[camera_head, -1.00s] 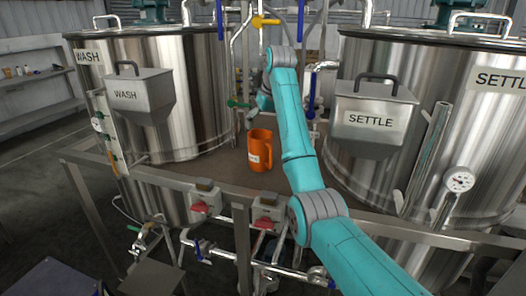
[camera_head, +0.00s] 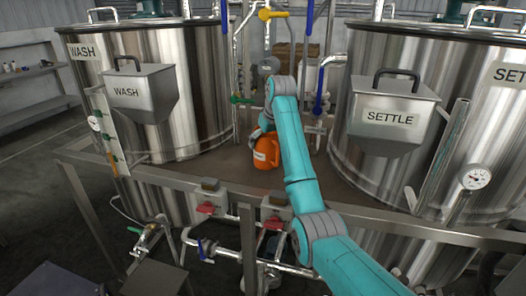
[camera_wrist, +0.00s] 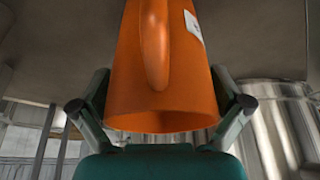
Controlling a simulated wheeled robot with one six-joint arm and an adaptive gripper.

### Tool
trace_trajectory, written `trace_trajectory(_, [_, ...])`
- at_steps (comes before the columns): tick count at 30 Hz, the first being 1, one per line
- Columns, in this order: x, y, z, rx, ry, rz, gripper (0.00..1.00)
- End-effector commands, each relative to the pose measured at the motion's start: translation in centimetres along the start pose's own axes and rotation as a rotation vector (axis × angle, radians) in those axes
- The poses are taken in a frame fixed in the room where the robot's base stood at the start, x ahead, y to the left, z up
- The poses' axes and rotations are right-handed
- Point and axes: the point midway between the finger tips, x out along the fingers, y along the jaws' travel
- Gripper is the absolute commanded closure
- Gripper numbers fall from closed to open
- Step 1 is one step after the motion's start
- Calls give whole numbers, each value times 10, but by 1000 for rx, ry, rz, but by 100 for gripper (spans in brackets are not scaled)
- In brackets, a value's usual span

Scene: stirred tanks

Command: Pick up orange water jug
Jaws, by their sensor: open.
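The orange water jug (camera_head: 265,153) stands on the brown deck between the two tanks, with a white label on its side. My arm partly covers its right side in the head view. In the wrist view the orange jug (camera_wrist: 165,75) fills the middle, its open rim toward my palm and its handle facing the camera. My gripper (camera_wrist: 160,85) is open, with one finger on each side of the jug near the rim. I cannot tell whether the fingers touch it.
The steel WASH tank (camera_head: 200,90) stands left and the SETTLE tank (camera_head: 355,150) right. Pipes with blue-handled valves (camera_head: 321,75) rise behind the jug. A metal rail (camera_head: 160,179) and red-marked boxes (camera_head: 206,208) run along the front edge.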

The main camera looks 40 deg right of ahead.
Motion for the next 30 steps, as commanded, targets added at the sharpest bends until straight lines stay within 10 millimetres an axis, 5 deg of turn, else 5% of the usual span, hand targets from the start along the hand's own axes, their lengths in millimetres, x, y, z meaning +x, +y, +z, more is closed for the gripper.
trace_trajectory(4, [0, 0, 0, 0, 1, 0, 3])
trace_trajectory(14, [-1, 0, -1, 0, 2, 0, 82])
trace_trajectory(23, [-5, -1, -3, 0, 0, 0, 85])
trace_trajectory(30, [-42, 0, -19, 0, 5, 1, 88])
